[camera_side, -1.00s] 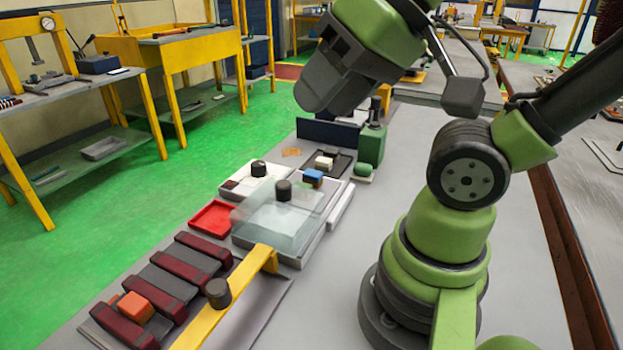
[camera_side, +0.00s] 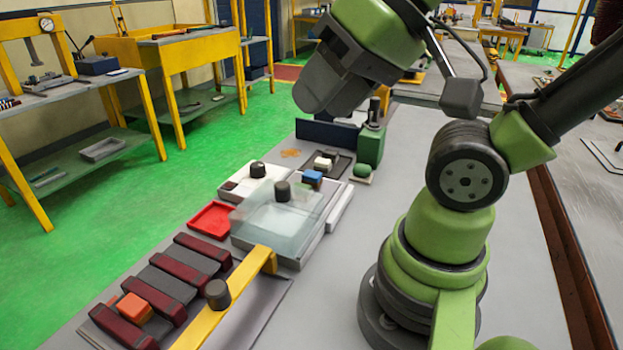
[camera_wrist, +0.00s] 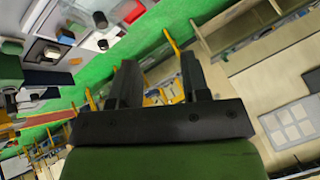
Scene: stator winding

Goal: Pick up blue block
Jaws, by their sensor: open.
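The blue block (camera_side: 312,177) is small and sits behind the clear-lidded box, close to a white block (camera_side: 323,163). In the wrist view the blue block (camera_wrist: 66,36) shows small at the upper left. My gripper (camera_side: 318,90) is high above the bench, well apart from the block. In the wrist view its two dark fingers (camera_wrist: 158,65) stand apart with nothing between them, pointing toward the room rather than down at the bench.
A clear-lidded box (camera_side: 285,222) with a dark knob stands near the block. A red tray (camera_side: 211,220), dark red bars with an orange block (camera_side: 135,308) and a yellow bar (camera_side: 225,312) lie nearer. A green block (camera_side: 370,147) and dark upright plate (camera_side: 327,133) stand behind.

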